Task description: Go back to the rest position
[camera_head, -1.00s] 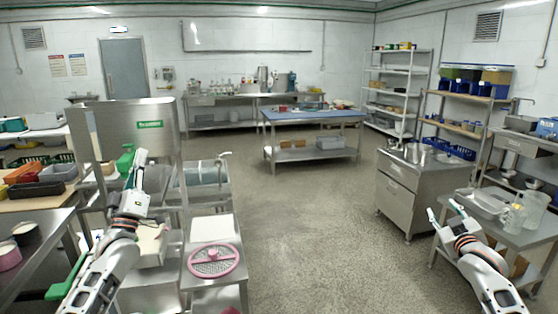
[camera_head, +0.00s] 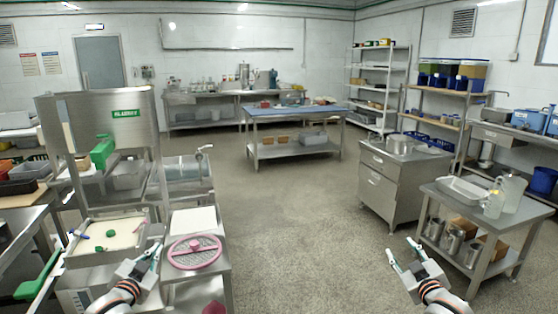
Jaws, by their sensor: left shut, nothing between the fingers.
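My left gripper (camera_head: 153,258) is low at the left, in front of the steel machine (camera_head: 128,150) with a green sign. It is shut and empty, and it shows just left of the pink perforated disc (camera_head: 180,262). My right gripper (camera_head: 402,250) is low at the right, over the open floor as seen here. Its two fingers are spread apart with nothing between them. Only the wrist ends of my arms show at the bottom edge.
A tray of pale material (camera_head: 122,236) with green and blue items lies at the machine. A steel side table (camera_head: 470,205) with containers and a drawer cabinet (camera_head: 385,190) stand at the right. The floor (camera_head: 300,230) between is clear.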

